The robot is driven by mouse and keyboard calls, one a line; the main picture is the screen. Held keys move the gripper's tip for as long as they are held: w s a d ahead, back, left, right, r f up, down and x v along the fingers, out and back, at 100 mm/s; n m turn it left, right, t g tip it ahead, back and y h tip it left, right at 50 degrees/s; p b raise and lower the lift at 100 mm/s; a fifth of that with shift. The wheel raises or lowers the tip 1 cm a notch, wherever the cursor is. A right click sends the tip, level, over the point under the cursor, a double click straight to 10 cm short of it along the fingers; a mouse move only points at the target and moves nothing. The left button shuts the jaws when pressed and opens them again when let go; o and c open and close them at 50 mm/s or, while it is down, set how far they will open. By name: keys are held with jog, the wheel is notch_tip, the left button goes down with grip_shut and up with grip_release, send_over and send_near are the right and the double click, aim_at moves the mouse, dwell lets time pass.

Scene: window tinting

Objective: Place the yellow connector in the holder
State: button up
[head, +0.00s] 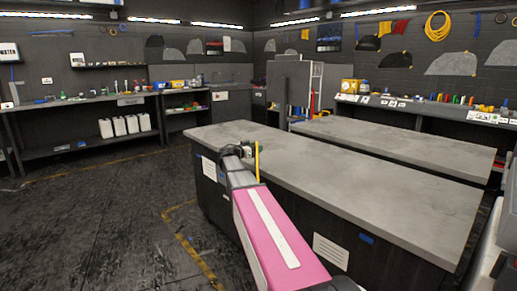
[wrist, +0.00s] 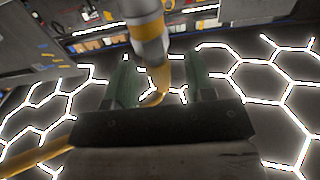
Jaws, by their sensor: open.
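My gripper (wrist: 158,68) shows in the wrist view with its two greenish fingers apart. A grey, white and yellow cylindrical piece (wrist: 148,35) with a curved yellow end (wrist: 158,88) shows between and beyond the fingers; I cannot tell whether it is the yellow connector or whether it touches them. In the head view my gripper (head: 244,152) is small, at the far end of my pink arm, over the near left edge of the grey counter (head: 330,175). A thin upright yellow strip (head: 257,160) shows beside it. I cannot make out the holder in either view.
A second grey counter (head: 400,140) stands behind the first. Crowded workbenches line the left (head: 80,103) and right (head: 430,105) walls. White jugs (head: 125,125) stand on a low shelf. Both counter tops look bare, and the dark floor at left is open.

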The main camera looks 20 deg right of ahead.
jog(key=v, duration=0.9)
jog(key=shift+s+a, duration=0.15)
jog(key=shift+a, duration=0.15)
